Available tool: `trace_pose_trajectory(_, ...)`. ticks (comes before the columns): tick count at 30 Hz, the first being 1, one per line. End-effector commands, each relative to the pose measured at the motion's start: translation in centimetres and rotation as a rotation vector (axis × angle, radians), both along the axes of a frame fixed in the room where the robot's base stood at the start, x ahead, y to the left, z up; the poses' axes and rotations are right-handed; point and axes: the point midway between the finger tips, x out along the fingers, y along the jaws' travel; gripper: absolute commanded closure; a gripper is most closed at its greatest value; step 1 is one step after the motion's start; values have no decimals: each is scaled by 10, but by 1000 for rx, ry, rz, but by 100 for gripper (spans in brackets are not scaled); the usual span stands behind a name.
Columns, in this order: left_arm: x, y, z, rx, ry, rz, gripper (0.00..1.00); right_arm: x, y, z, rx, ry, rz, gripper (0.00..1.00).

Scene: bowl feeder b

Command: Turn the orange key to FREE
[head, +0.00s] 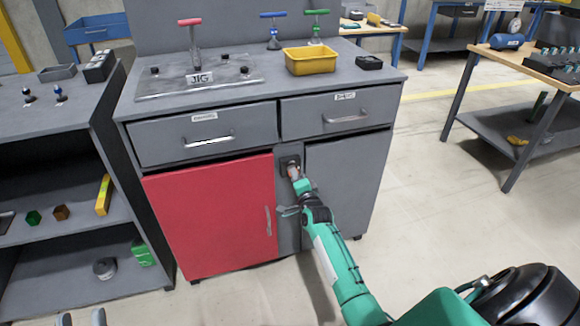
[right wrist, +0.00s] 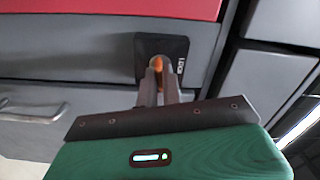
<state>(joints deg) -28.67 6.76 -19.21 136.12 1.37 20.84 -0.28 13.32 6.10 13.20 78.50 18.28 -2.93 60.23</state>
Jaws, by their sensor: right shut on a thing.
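The orange key (right wrist: 157,68) sits in a dark lock plate (right wrist: 178,57) on the grey cabinet front. The visible word on the plate seems to read LOCK; FREE is not visible. My right gripper (right wrist: 163,75) is shut on the key, its fingers on both sides of it. In the head view the lock plate (head: 289,165) is between the red door (head: 215,215) and the grey door (head: 343,180), with my right gripper (head: 297,176) against it. The key is mostly hidden by the fingers. My left gripper (head: 81,319) shows only its tips at the bottom left edge.
Two drawers with handles (head: 209,139) are above the doors. On the cabinet top stand a yellow bin (head: 310,60), a jig plate and coloured-handled tools. An open shelf (head: 60,212) with small items stands at left.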

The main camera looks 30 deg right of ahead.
Motion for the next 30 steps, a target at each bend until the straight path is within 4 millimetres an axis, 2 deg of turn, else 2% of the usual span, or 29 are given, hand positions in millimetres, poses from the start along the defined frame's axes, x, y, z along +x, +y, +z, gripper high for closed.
trace_pose_trajectory(9,0,0,3,0,0,0,64,0,0,0,295,-70,-1,100)
trace_pose_trajectory(16,0,0,3,0,0,0,64,0,0,0,313,-74,-1,100)
trace_pose_trajectory(18,0,0,3,0,0,0,64,0,0,0,312,-74,-1,83)
trace_pose_trajectory(21,0,0,3,0,0,0,64,0,0,0,311,-74,0,67)
trace_pose_trajectory(30,0,0,5,0,0,0,64,-2,0,1,311,-73,0,67)
